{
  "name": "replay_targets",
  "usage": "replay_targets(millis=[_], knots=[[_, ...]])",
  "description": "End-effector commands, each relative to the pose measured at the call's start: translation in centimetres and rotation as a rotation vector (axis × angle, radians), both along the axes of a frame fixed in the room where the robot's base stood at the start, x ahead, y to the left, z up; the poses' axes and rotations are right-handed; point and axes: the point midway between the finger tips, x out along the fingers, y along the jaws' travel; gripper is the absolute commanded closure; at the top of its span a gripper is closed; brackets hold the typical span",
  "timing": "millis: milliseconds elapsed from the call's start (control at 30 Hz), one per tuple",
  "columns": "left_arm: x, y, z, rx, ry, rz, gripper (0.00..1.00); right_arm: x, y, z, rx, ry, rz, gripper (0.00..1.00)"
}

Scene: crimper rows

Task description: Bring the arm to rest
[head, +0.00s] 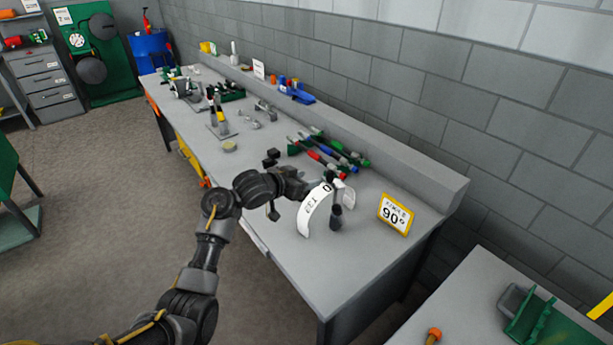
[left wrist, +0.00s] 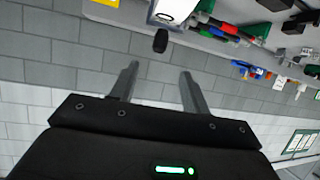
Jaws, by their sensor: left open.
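My left arm comes in from the lower left in the head view and reaches over the front half of the grey bench (head: 300,255). In the left wrist view my left gripper (left wrist: 158,72) is open, with its two grey fingers apart and nothing between them. A dark upright cylinder (head: 336,217) is by the arm's end; in the left wrist view it shows beyond the fingertips, apart from them. A white curved panel with black lettering (head: 312,209) is beside it; I cannot tell what it belongs to. My right gripper is in neither view.
Several crimpers with red, blue and green handles (head: 335,152) lie behind the arm. A yellow-edged "90°" sign (head: 395,214) stands near the bench's right end. More tools crowd the far end. A second table (head: 465,300) with a green holder (head: 530,320) is at lower right. Floor at left is open.

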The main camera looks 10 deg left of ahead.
Motion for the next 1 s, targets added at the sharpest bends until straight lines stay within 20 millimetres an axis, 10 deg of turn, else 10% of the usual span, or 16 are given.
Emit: replay_targets(millis=[167,367,633,1000], knots=[[-0.2,0.1,-0.3,0.003,0.004,0.004,0.53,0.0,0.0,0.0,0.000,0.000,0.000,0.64],[-4.6,2.6,-6.3,0.083,0.080,0.102,0.53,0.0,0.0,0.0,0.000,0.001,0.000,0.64],[-21.8,8.8,-16.7,0.271,0.348,0.310,0.53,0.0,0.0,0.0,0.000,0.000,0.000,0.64],[-38.4,11.8,-19.0,0.352,0.626,0.390,0.53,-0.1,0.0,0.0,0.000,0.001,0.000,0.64]])
